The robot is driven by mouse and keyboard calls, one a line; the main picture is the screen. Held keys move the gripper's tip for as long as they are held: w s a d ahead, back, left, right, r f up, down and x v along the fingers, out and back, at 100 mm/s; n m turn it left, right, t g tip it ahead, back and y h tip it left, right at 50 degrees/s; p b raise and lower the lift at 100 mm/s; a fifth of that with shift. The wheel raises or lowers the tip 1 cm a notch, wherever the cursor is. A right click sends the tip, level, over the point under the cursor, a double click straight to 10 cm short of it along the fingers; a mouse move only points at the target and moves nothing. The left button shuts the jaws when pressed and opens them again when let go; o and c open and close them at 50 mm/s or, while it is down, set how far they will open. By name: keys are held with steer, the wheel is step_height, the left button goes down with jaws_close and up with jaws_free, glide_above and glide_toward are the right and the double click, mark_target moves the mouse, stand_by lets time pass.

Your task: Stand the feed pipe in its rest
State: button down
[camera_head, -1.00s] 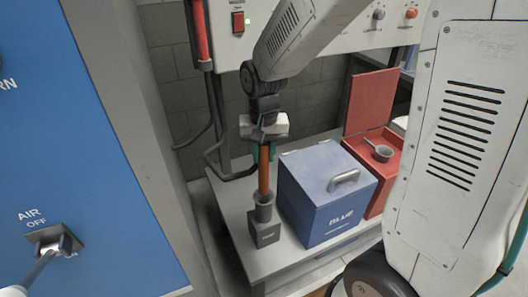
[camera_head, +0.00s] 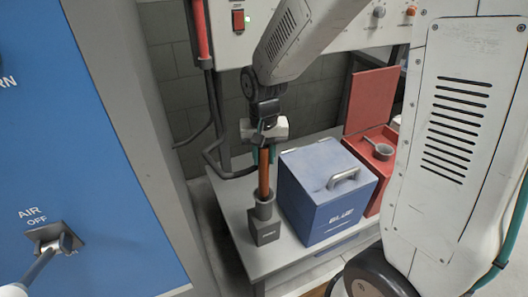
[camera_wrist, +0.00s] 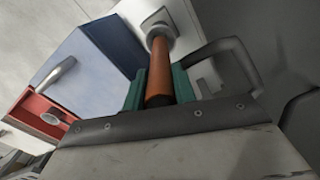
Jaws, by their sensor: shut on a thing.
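The feed pipe is an orange-brown tube (camera_head: 264,172), upright in the head view. Its lower end is inside the round collar of the dark grey rest (camera_head: 265,228), which stands on the grey bench. My gripper (camera_head: 264,142) is shut on the upper part of the pipe. In the wrist view the pipe (camera_wrist: 160,72) runs between my gripper's green pads (camera_wrist: 158,90) to the rest's round grey cup (camera_wrist: 160,34). How deep the pipe sits is hidden by the collar.
A blue lidded box (camera_head: 325,190) stands just right of the rest. An open red box (camera_head: 376,150) with a small grey cup (camera_head: 383,152) is behind it. A blue panel with an air lever (camera_head: 55,243) is at the left. The bench (camera_head: 240,215) is bare left of the rest.

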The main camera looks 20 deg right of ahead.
mark_target(264, 183)
steer(key=shift+f, duration=2)
steer(key=shift+f, duration=3.35)
steer(key=c, duration=1.1)
jaws_free()
steer(key=shift+o, duration=0.2)
